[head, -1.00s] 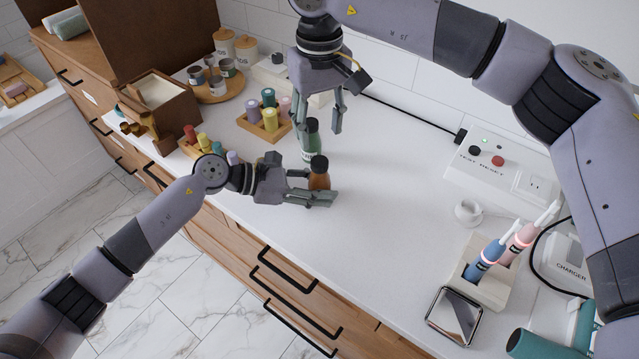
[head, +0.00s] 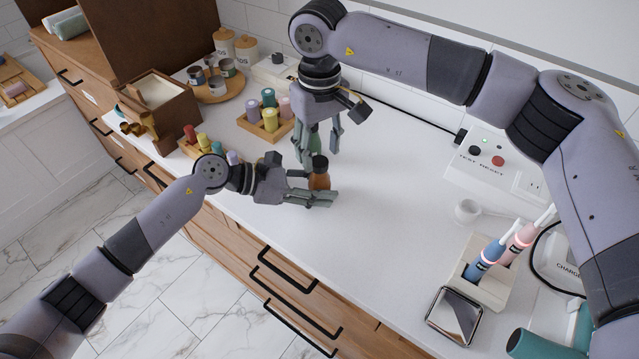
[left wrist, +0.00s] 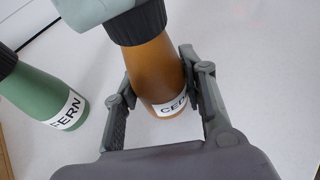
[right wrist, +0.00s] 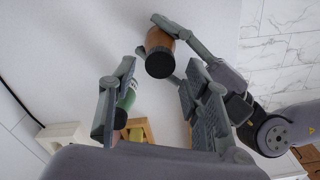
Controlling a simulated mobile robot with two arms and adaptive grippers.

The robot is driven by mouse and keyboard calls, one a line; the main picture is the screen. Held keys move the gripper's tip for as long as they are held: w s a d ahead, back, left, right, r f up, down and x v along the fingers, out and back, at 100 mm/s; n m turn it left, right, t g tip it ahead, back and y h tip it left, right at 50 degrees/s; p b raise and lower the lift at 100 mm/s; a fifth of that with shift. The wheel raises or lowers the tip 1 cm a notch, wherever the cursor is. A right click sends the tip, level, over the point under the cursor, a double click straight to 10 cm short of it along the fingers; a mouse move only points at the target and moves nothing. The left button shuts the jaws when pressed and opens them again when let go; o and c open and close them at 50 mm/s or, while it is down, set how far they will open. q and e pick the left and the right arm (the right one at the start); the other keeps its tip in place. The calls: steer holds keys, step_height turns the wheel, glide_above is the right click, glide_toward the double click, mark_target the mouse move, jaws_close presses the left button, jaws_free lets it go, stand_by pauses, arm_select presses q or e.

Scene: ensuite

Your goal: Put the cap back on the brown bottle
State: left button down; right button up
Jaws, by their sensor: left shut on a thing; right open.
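The brown bottle (head: 318,181) stands upright on the white counter with a black cap (head: 319,163) on its top; I cannot tell how tightly it sits. My left gripper (head: 322,200) is shut around the bottle's body, and the label shows between its fingers in the left wrist view (left wrist: 170,106). My right gripper (head: 318,145) is open, pointing down just behind the brown bottle. In the left wrist view, part of it hangs over the black cap (left wrist: 136,24). In the right wrist view the capped bottle (right wrist: 159,54) lies beyond the open fingers.
A green bottle (left wrist: 45,93) with a black top stands close behind, largely hidden by my right gripper in the head view. Wooden trays of coloured bottles (head: 266,127) are to the left. A toothbrush stand (head: 490,285) is at right. The middle counter is clear.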

steer(key=shift+f, duration=1.35)
jaws_close()
